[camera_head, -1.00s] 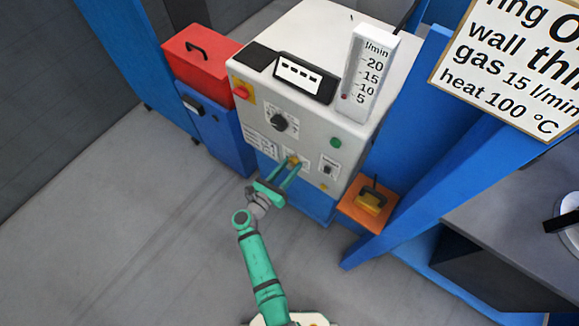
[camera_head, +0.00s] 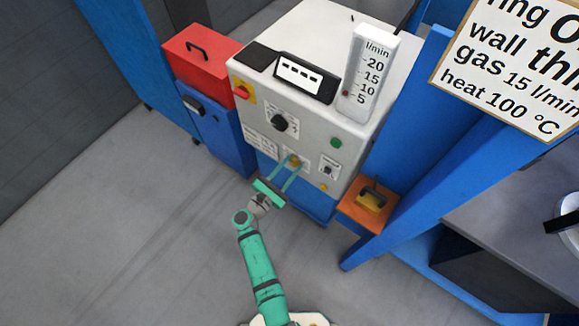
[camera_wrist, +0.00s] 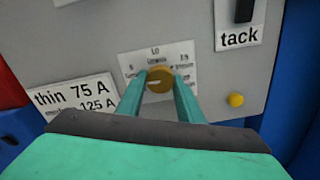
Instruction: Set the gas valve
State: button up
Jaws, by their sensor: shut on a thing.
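A small brass-yellow knob (camera_head: 294,161) sits on the lower front panel of the white machine (camera_head: 325,128). In the wrist view the knob (camera_wrist: 159,79) has a label plate with a scale around it; its small print is hard to read. My gripper (camera_head: 292,165) is shut on the knob, one finger on each side, as the wrist view (camera_wrist: 159,90) shows. A flow gauge (camera_head: 369,72) marked l/min stands on top of the machine. Its red float is between the 5 and 10 marks. A sign (camera_head: 510,65) reads "gas 15 l/min".
The panel also has a black dial (camera_head: 279,124), a red-and-yellow switch (camera_head: 243,93), a green button (camera_head: 336,143) and a black toggle (camera_head: 328,170). A red toolbox (camera_head: 201,58) stands left, an orange box (camera_head: 368,205) right. The floor in front is clear.

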jog(key=m, duration=1.5)
jog(key=shift+m, duration=0.3)
jog(key=m, duration=1.3)
jog(key=shift+m, duration=0.3)
jog(key=o, duration=1.1)
jog(key=shift+c, duration=0.2)
